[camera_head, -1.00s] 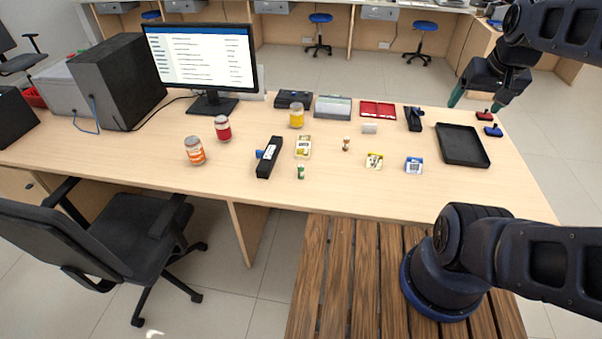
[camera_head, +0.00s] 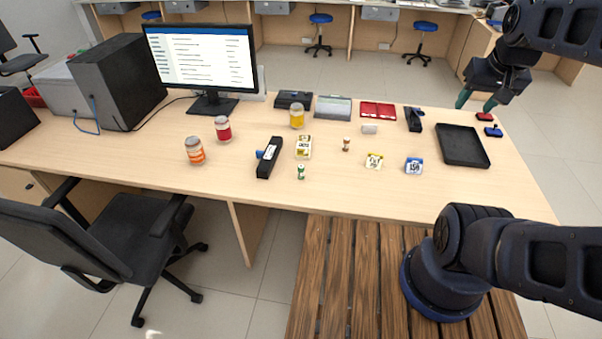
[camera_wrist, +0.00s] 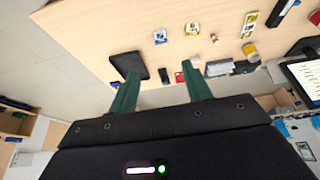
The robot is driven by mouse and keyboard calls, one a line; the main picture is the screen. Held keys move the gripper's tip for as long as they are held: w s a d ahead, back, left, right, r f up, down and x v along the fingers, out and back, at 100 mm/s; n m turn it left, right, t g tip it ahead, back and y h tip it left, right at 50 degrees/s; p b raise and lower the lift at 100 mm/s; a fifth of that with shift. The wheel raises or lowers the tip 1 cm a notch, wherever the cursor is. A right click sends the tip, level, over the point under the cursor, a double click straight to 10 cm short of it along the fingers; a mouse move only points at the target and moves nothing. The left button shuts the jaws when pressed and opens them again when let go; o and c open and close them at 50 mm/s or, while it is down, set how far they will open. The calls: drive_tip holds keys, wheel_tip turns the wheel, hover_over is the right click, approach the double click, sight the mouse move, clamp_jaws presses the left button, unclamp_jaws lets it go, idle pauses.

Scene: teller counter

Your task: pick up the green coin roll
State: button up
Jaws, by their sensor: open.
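The green coin roll (camera_head: 301,172) stands upright near the front edge of the counter (camera_head: 240,185). It is small, green with a pale band, just right of a long black device. My gripper (camera_head: 476,103) is open and empty, high over the right end of the counter near the black tray, far to the right of the coin roll. In the wrist view my gripper's green fingers (camera_wrist: 160,92) are spread apart with nothing between them. I cannot make out the green coin roll in the wrist view.
A black device (camera_head: 269,157) lies close left of the coin roll. A yellow-and-white note bundle (camera_head: 303,147) is behind it, and a brown-banded roll (camera_head: 346,144) stands to the right. Jars (camera_head: 223,128) and a monitor (camera_head: 203,58) are left. A black tray (camera_head: 463,146) lies right. The front strip is clear.

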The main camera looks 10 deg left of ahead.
drive_tip(key=w+a+f+n+g, duration=0.1)
drive_tip(key=w+a+f+n, duration=0.2)
drive_tip(key=w+a, duration=0.55)
drive_tip(key=n+g, duration=0.4)
drive_tip(key=n, duration=0.6)
hover_over(301, 166)
drive_tip(key=f, duration=1.9)
drive_tip(key=d+f, duration=0.1)
drive_tip(key=f, duration=0.9)
drive_tip(key=shift+w+f, duration=0.1)
drive_tip(key=shift+w, duration=0.15)
drive_tip(key=shift+s+a+f, duration=0.15)
drive_tip(key=shift+a+f, duration=0.2)
drive_tip(key=shift+f, duration=0.15)
drive_tip(key=shift+s+a+f, duration=0.1)
drive_tip(key=shift+a+f, duration=0.05)
drive_tip(key=shift+f, duration=5.15)
clamp_jaws()
